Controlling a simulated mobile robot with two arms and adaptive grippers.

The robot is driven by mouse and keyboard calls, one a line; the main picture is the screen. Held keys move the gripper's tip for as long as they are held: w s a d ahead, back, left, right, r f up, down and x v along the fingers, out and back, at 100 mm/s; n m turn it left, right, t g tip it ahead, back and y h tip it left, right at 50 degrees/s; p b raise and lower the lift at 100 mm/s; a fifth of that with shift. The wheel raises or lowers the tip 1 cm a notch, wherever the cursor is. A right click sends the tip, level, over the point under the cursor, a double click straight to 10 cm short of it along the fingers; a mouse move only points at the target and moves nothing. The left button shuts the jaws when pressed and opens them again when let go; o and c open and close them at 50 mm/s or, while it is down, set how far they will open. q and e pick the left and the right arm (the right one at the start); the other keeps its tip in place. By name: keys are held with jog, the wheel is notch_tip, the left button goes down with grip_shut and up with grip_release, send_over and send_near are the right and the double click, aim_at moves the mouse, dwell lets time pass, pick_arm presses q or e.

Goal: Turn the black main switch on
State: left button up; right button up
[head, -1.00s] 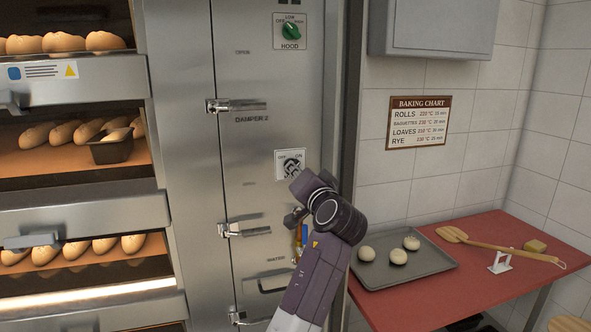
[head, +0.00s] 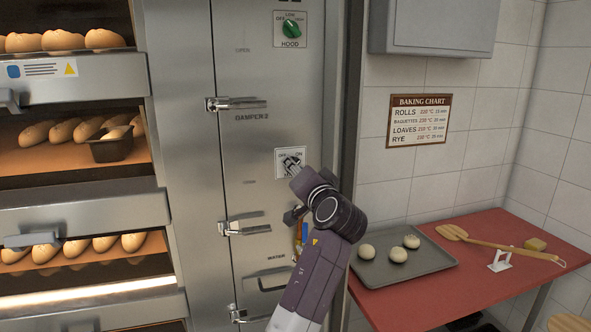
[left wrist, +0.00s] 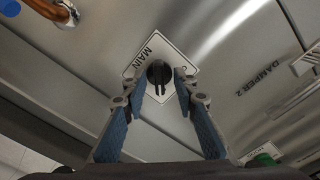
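The black main switch (left wrist: 160,74) is a round knob on a white plate marked MAIN (left wrist: 135,68) in the left wrist view. In the head view its plate (head: 280,155) sits on the steel oven panel, with an ON mark at upper right. My left gripper (left wrist: 159,76) has its two fingertips on either side of the knob, with narrow gaps seeming to show. In the head view my left gripper (head: 291,163) is at the plate and hides most of the knob. I cannot tell which mark the knob points to. My right gripper is out of view.
The green hood knob (head: 291,30) is above the switch. Panel latches (head: 238,104) stick out to its left. Deck ovens with bread (head: 62,132) fill the left. A red table (head: 415,305) holds a tray with dough (head: 435,270) and a wooden peel (head: 500,246).

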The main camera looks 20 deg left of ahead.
pick_arm(q)
notch_tip(320, 180, up, 10)
jog(key=shift+s, duration=0.1)
dwell(0.4)
